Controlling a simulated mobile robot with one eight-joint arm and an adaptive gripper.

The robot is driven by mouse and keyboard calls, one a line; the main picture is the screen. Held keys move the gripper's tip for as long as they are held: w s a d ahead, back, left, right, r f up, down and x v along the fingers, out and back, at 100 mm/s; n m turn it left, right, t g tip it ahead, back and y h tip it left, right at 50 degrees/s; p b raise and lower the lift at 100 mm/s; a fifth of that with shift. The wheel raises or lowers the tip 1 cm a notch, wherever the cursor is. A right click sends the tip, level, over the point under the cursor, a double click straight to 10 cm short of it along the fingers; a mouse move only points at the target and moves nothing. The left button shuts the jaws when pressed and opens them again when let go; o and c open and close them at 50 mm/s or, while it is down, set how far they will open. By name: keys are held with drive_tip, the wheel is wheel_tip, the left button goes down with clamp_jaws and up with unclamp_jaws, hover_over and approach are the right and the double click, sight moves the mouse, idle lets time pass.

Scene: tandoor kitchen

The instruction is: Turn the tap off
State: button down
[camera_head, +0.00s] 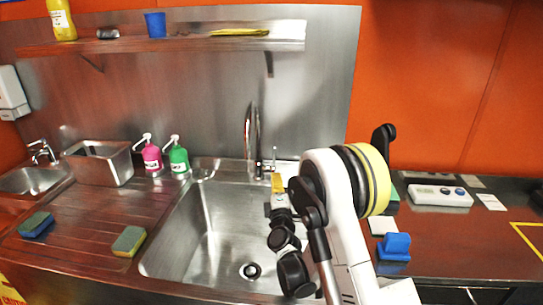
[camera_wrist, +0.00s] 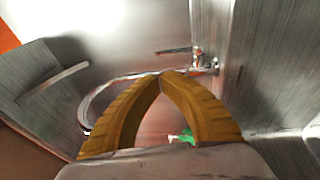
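The tall chrome tap (camera_head: 252,130) stands behind the large sink, with a thin upright lever (camera_head: 274,157) at its right. My gripper (camera_head: 277,180) has yellow fingers and is just in front of the tap's base, near the lever. In the wrist view the curved spout (camera_wrist: 98,97) passes behind the fingers, and the lever (camera_wrist: 178,50) shows beyond the fingertips, apart from them. The fingertips (camera_wrist: 161,75) meet with nothing seen between them. I cannot make out whether water is running.
The steel sink (camera_head: 185,235) lies below my arm. Pink (camera_head: 152,157) and green (camera_head: 179,158) soap bottles and a steel bin (camera_head: 100,165) stand to the left. Sponges (camera_head: 128,241) lie on the drainboard. A shelf (camera_head: 180,43) hangs above. A second tap (camera_head: 42,150) is at far left.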

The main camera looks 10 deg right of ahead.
sight(274, 151)
drive_tip(key=w+d+r+b, duration=0.1)
drive_tip(key=w+r+b, duration=0.1)
drive_tip(key=w, duration=1.1)
drive_tip(key=shift+w+d+b, duration=0.35)
drive_tip(key=shift+d+b, duration=0.05)
drive_tip(key=shift+b, duration=0.45)
drive_tip(key=shift+w+d+r, duration=0.1)
drive_tip(key=shift+w+d, duration=0.05)
drive_tip(key=shift+w, duration=0.4)
drive_tip(key=shift+w+d+r, duration=0.1)
drive_tip(key=shift+w, duration=0.45)
drive_tip(key=shift+s, duration=0.1)
